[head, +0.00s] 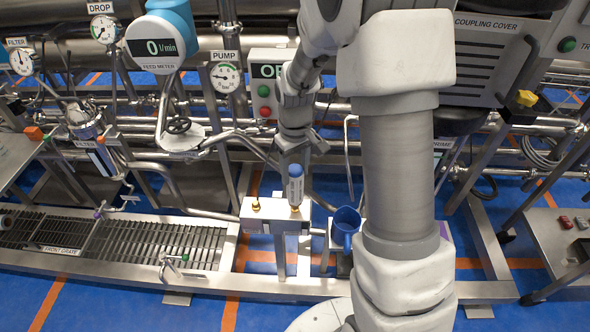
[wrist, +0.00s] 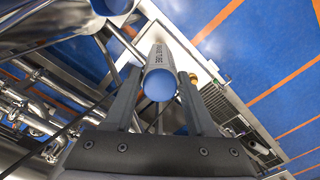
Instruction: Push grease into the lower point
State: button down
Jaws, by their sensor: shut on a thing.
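A second brass grease point (head: 256,203) is bare at the block's left. My gripper (head: 295,160) is above the block, shut on the tube's upper part. In the wrist view the tube (wrist: 158,72) lies between the two dark fingers, blue end facing the camera, and a brass fitting (wrist: 193,78) shows beside it.
Pipes and a small handwheel (head: 179,125) lie behind and left. A front grate (head: 130,242) runs along the left. Blue floor with orange lines is open in front.

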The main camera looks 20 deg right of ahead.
jog(key=shift+f+b, duration=0.55)
jog(key=shift+f, duration=0.25)
dwell(0.5)
jog(key=shift+r, duration=0.1)
dwell(0.4)
jog(key=shift+r+p, duration=2.7)
jog(key=shift+r, duration=0.85)
jog(key=shift+f, duration=0.15)
